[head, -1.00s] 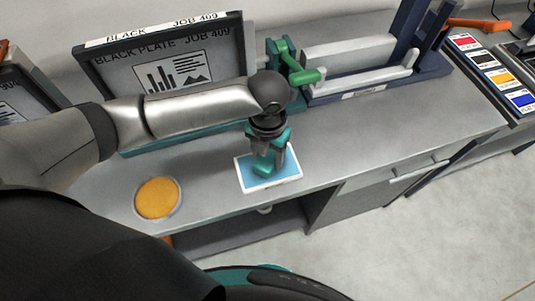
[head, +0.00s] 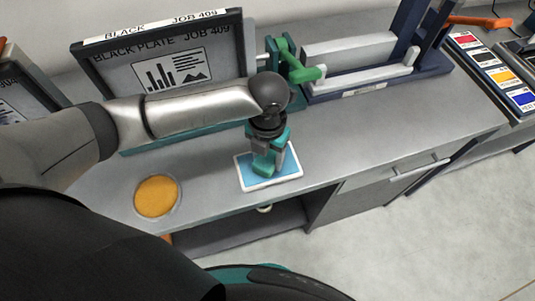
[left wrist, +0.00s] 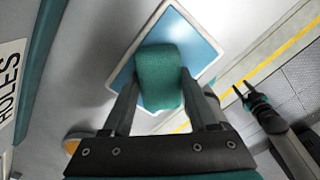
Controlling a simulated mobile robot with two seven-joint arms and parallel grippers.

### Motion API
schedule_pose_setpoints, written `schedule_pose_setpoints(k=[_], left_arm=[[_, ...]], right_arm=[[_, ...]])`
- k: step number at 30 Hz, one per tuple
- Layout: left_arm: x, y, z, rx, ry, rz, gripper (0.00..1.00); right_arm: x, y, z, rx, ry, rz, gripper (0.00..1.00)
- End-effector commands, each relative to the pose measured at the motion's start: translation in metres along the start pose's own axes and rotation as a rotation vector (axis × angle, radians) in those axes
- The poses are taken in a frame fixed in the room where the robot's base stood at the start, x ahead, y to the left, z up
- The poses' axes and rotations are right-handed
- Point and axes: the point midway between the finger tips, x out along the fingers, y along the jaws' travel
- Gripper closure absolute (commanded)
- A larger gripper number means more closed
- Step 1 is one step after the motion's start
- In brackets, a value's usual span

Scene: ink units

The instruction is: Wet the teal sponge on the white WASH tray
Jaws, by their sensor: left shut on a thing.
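The teal sponge (head: 264,165) is held between the fingers of my left gripper (head: 266,152). It is over the blue face of the white-rimmed tray (head: 290,167); I cannot tell whether it presses on it. In the left wrist view the sponge (left wrist: 160,78) stands between the two fingers and covers part of the tray (left wrist: 182,35). No WASH lettering is readable on the tray. My right gripper (left wrist: 245,90) shows only in the left wrist view, off to the right over the floor, its fingers apart and empty.
A round orange sponge-like pad (head: 157,197) lies on the counter left of the tray. The framed black plate (head: 165,70) stands behind my arm. A rack with a green handle (head: 290,62) stands at the back. The counter right of the tray (head: 370,140) is clear.

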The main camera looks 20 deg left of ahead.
Motion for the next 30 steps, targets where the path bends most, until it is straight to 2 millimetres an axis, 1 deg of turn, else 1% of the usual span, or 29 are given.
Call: schedule_pose_setpoints(k=[30], left_arm=[[0.002, 0.0003, -0.0008, 0.0, 0.003, 0.001, 0.85]], right_arm=[[-0.0057, 0.0015, 0.0002, 0.0, -0.001, 0.002, 0.5]])
